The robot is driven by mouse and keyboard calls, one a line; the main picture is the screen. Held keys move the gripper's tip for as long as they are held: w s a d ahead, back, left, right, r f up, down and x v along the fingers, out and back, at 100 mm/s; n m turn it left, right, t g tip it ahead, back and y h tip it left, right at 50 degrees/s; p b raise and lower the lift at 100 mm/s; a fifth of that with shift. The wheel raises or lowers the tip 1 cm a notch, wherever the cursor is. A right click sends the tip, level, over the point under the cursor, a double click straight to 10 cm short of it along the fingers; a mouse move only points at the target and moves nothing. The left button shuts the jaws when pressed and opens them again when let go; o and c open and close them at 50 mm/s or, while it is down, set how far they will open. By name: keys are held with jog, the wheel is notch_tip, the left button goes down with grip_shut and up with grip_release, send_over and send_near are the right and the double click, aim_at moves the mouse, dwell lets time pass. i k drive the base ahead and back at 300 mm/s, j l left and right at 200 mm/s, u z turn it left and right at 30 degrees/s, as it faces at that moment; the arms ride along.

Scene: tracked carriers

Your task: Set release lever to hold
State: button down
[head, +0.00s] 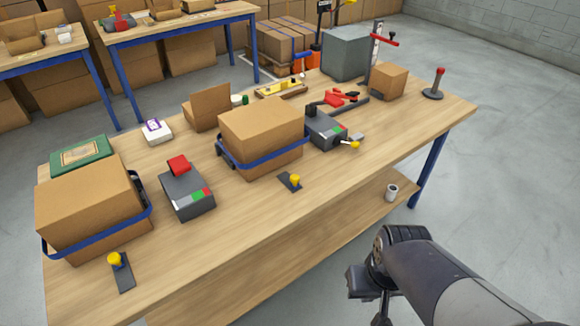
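The release lever is not labelled, so I cannot tell which part it is. A grey box (187,195) with a red-topped part (179,165) and green and red patches stands at the front left of the bench. A similar grey box (325,131) stands right of the middle carton, with a dark part on top and a yellow-tipped lever (349,144) pointing right. A red-knobbed upright lever (436,84) stands on a round black base at the right end. My gripper (364,296) is low at the bottom right, off the bench's front edge, touching nothing visible; its fingers are unclear.
Strapped cartons (88,208) (262,135) stand on the wooden bench (232,230). Yellow knobs on dark plates (122,272) (290,182) lie near the front edge. A grey block (346,52) and small carton (388,81) stand at the back right. A cup (392,192) sits on the lower shelf.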

aim_at(354, 144)
jog(key=i+l, duration=0.2)
jog(key=i, duration=0.3)
jog(key=i+l, duration=0.2)
jog(key=i, duration=0.3)
